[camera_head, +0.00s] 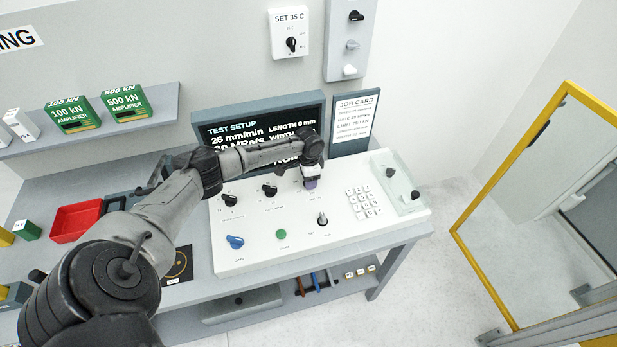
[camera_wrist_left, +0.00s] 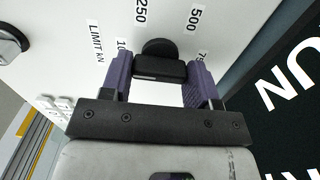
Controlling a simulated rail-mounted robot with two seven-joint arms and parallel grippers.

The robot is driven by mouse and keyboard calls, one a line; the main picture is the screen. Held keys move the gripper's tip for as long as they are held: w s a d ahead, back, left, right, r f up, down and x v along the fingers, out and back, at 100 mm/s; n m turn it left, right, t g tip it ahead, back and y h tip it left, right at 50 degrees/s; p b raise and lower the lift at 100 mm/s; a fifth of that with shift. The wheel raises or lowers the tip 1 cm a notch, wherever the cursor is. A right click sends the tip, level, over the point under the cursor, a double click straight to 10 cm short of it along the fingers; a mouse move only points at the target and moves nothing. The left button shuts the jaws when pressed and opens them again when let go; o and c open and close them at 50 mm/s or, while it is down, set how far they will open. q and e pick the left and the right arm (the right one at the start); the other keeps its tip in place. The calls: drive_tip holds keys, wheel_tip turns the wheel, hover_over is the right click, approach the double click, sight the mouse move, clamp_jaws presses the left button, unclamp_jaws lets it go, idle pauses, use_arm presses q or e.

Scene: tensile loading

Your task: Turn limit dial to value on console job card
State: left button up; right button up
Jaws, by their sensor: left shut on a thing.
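In the head view the gripper hides this dial. Which value the dial points at cannot be told. The job card (camera_head: 355,118) stands upright behind the console; its small limit line appears to read 750 kN. My right gripper is out of view.
The white console (camera_head: 260,255) also carries other black knobs (camera_head: 270,189), a blue knob (camera_head: 235,242), a green button (camera_head: 281,234), a joystick-like switch (camera_head: 322,219) and a keypad (camera_head: 363,202). A dark screen (camera_head: 240,120) stands close behind my arm. A yellow-framed door (camera_head: 480,190) is at right.

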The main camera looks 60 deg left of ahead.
use_arm(q)
drive_tip(key=o, duration=0.9)
drive_tip(key=shift+r, duration=0.1)
drive_tip(key=shift+r, duration=6.8)
